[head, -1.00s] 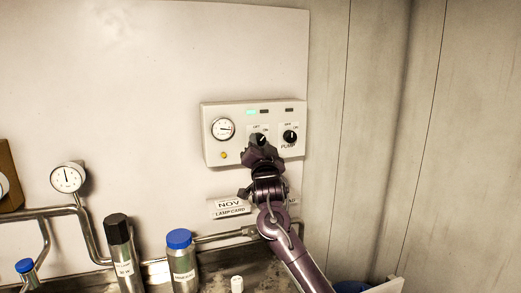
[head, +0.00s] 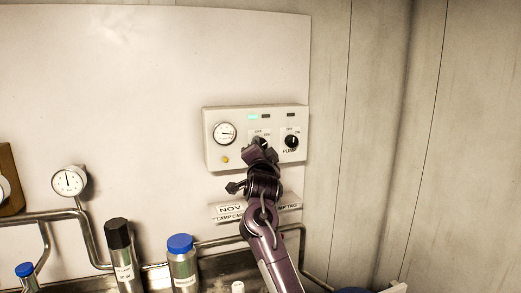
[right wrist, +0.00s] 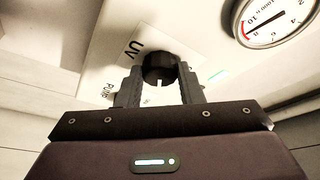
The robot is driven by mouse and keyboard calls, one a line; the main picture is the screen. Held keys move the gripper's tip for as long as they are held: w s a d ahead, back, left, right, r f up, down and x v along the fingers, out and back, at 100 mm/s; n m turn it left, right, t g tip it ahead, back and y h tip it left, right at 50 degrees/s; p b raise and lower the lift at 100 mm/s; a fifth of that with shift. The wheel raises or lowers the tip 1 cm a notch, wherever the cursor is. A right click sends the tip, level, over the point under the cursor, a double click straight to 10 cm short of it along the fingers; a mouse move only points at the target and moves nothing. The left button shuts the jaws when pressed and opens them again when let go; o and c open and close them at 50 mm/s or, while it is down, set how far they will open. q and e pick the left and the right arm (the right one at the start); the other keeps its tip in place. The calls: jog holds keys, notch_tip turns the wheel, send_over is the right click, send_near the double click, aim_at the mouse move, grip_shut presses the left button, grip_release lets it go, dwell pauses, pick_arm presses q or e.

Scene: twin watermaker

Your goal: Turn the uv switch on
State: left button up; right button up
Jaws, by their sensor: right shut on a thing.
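The white control panel (head: 241,160) is mounted on the wall. Its UV switch is a black round knob (right wrist: 160,67), beside the printed "UV" label (right wrist: 134,50) in the right wrist view. A white pointer mark shows on the knob. My right gripper (right wrist: 160,82) is shut on this knob, one finger on each side. In the head view my right gripper (head: 260,149) covers most of the knob, and the "OFF" and "ON" labels show just above it. I cannot tell the knob's exact setting. My left gripper is not in view.
The pump knob (head: 291,142) sits close to the right of my gripper. A gauge (head: 225,133), a yellow button (head: 225,160) and a lit green lamp (head: 252,117) are on the panel. Bottles (head: 181,262) and pipes stand lower left.

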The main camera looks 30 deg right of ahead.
jog(key=o, duration=1)
jog(key=shift+d, duration=0.1)
jog(key=shift+c, duration=0.2)
jog(key=b+v, duration=0.3)
jog(key=v, duration=0.5)
